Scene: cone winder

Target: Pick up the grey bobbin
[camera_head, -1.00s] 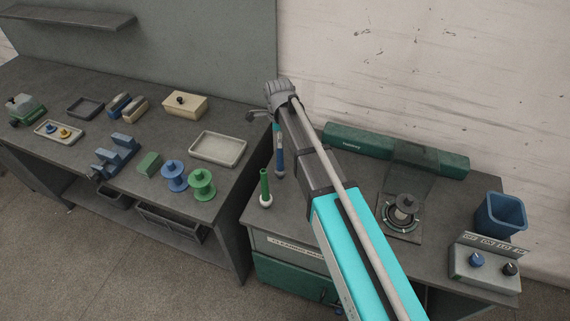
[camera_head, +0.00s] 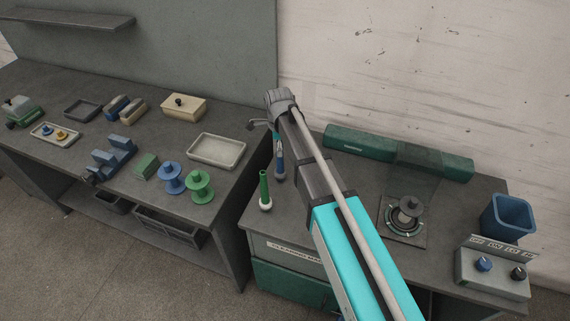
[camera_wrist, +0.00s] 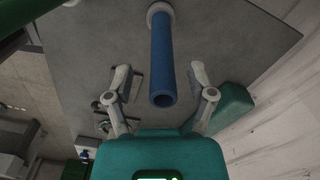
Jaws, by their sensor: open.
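The grey bobbin (camera_head: 409,206) sits upright on a round mount with a dark ring, on a square plate on the right-hand cabinet top in the head view. I cannot make it out in the wrist view. My gripper (camera_head: 262,124) is at the left end of that cabinet, well to the left of the bobbin and partly hidden by my arm. In the wrist view my gripper (camera_wrist: 160,82) is open, with its two fingers spread on either side of a blue tube (camera_wrist: 162,58).
A green tube (camera_head: 264,188) stands near the cabinet's left edge. A green machine housing (camera_head: 355,140) runs along the back. A blue bin (camera_head: 506,217) and a knob box (camera_head: 490,274) stand at right. Blue (camera_head: 171,178) and green (camera_head: 200,187) bobbins are on the left bench.

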